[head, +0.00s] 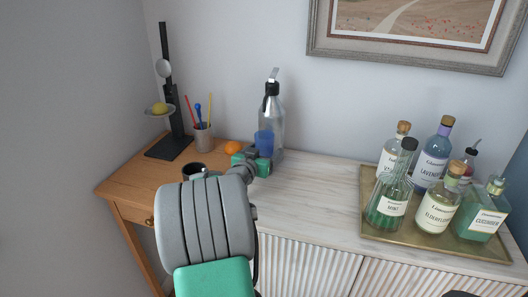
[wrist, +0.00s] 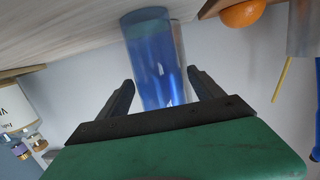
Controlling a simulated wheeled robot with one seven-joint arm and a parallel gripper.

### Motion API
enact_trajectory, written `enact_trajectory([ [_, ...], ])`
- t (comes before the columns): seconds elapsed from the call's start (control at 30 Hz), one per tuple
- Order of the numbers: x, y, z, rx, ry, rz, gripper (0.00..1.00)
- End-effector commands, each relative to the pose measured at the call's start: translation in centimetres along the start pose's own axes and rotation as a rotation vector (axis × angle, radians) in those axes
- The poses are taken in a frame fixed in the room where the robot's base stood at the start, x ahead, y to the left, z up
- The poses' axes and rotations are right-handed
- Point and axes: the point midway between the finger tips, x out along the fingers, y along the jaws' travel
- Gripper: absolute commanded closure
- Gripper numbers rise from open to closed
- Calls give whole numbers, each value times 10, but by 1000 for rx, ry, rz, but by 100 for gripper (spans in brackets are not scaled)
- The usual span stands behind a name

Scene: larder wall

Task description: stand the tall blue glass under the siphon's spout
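The tall blue glass (head: 264,141) stands upright at the back of the pale cabinet top, in front of the clear siphon (head: 278,125), overlapping its lower body. The siphon has a black head and a metal lever; its spout is hard to make out. My gripper (head: 262,160) is low in front of the glass and hides its foot in the head view. In the wrist view, which is upside down, the blue glass (wrist: 155,60) lies between the two fingers of my gripper (wrist: 162,77). Narrow gaps show beside the glass, so the fingers look open around it.
A dark mug (head: 194,171) is near my arm. A brass tray (head: 432,240) of bottles stands right; the counter between is clear.

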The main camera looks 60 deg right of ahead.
Motion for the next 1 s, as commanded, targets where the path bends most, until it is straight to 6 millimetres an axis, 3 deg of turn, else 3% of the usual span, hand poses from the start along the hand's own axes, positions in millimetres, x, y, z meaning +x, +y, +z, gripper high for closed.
enact_trajectory([
  [0.33, -3, -1, -4, 0, 0, -1, 22],
  [0.47, -28, -2, -2, -1, 2, -4, 22],
  [0.73, -97, -2, -1, 0, 1, -6, 22],
  [0.83, -112, -2, -2, 0, 1, -4, 22],
  [1.0, -121, 0, -2, 0, 1, 0, 22],
])
